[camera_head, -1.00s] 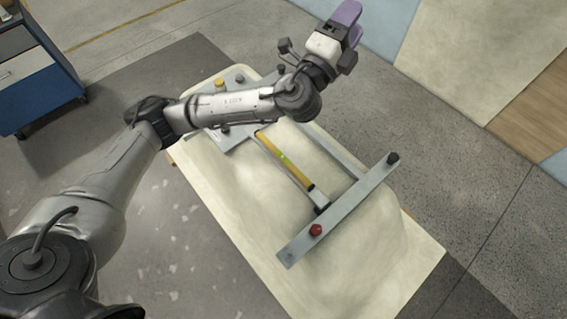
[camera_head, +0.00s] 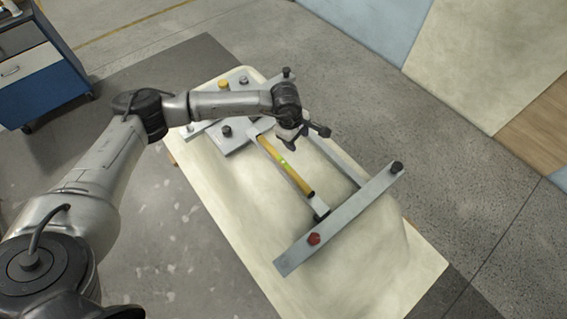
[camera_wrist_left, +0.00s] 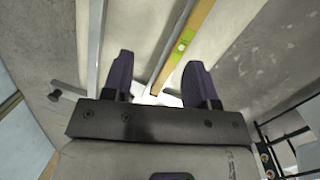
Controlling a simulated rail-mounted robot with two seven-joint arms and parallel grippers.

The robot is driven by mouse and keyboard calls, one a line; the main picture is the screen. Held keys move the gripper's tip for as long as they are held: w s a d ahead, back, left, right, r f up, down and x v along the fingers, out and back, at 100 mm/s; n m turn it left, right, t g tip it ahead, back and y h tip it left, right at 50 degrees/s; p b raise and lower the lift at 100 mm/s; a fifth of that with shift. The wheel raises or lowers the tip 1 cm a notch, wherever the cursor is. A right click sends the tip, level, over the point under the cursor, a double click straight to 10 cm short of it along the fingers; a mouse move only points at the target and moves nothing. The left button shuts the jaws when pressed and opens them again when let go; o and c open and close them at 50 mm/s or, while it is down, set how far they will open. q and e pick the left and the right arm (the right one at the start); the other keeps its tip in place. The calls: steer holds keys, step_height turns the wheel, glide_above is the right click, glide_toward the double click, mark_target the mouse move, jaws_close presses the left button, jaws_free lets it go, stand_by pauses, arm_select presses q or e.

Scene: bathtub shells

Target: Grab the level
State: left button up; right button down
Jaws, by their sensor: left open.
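The level (camera_head: 286,164) is a yellow bar with a green vial and a dark end. It lies along a grey bar of the metal frame (camera_head: 347,214) on the cream tub shell. In the left wrist view the level (camera_wrist_left: 190,38) runs up and right, beyond the fingertips, with its green vial showing. My left gripper (camera_head: 303,138) is just above and right of the level's upper part in the head view. Its two purple fingers are apart in the left wrist view (camera_wrist_left: 162,75), with nothing held between them. My right gripper is not in view.
A blue cabinet (camera_head: 45,85) stands at the upper left. The floor right of the shell is clear.

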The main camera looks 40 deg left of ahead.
arm_select(q)
steer(key=s+a+m+g+y, duration=0.1)
steer(key=s+a+g, duration=0.1)
steer(key=m, duration=0.1)
glide_above(283, 162)
steer(key=shift+y, duration=0.3)
steer(key=f, duration=0.8)
steer(key=shift+w+d+f, duration=0.15)
steer(key=shift+d+f, duration=0.15)
steer(key=shift+f, duration=0.05)
steer(key=shift+a+f+p, duration=0.15)
steer(key=shift+f, duration=1.25)
steer(key=shift+a+f+p, duration=0.1)
steer(key=shift+f+p, duration=0.05)
steer(key=shift+f, duration=1.2)
steer(key=shift+c, duration=0.4)
jaws_close()
